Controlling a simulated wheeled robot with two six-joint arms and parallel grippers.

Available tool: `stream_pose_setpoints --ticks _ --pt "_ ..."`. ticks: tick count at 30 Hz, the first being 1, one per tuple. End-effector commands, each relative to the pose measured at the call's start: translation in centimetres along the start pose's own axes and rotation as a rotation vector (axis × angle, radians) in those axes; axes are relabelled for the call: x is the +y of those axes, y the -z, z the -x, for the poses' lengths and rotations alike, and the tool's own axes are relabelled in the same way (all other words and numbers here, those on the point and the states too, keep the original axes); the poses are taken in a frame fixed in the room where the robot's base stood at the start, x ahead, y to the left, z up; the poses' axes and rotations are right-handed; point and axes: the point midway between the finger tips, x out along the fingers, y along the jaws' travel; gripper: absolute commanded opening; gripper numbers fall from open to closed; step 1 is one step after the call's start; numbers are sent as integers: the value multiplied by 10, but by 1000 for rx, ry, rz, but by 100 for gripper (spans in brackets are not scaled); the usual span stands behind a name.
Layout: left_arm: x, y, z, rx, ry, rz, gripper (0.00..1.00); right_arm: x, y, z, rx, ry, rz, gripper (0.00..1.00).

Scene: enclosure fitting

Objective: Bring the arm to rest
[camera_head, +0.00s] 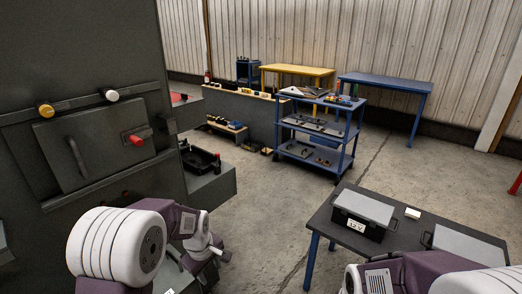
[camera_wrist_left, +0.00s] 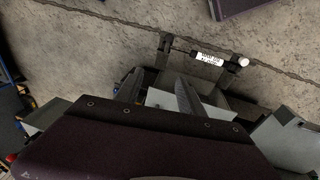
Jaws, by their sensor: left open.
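My left arm reaches in from the lower left of the head view, and my left gripper (camera_head: 218,256) hangs over the floor to the right of the dark grey cabinet. It looks empty. In the left wrist view my left gripper (camera_wrist_left: 158,88) shows two dark fingers spread apart, with nothing seen between them that is held. Part of my right arm shows at the lower right of the head view; its gripper is out of the picture.
The dark cabinet (camera_head: 95,135) with knobs and a handle stands close at left. A dark table (camera_head: 335,238) with a lidded grey box (camera_head: 362,212) stands at right. A blue cart (camera_head: 318,133) stands further back. Bare concrete floor (camera_head: 265,215) lies between.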

Motion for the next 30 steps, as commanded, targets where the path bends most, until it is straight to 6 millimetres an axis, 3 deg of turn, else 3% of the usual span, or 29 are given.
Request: stream_pose_setpoints --ticks 1,3,5,7,9,11,17,30 --pt "-13 -4 40 9 -12 -45 46 0 2 21 0 0 0 46" --pt "-39 -16 70 14 -16 -155 46 -1 3 32 -1 0 0 46" --pt "-65 -30 87 12 -12 -277 46 -1 4 39 -1 0 0 46" --pt "-96 -50 92 -4 4 -439 46 -1 4 42 -1 0 0 46" --pt "-122 -68 83 -37 27 -596 46 -1 4 37 -1 0 0 46" --pt "-136 -79 76 -69 44 -708 46 -1 3 37 -1 0 0 46" --pt "-137 -80 74 -72 36 -900 46 -1 3 36 -1 0 0 46" --pt "-137 -79 74 -72 36 -907 46 -1 4 37 -1 0 0 46"
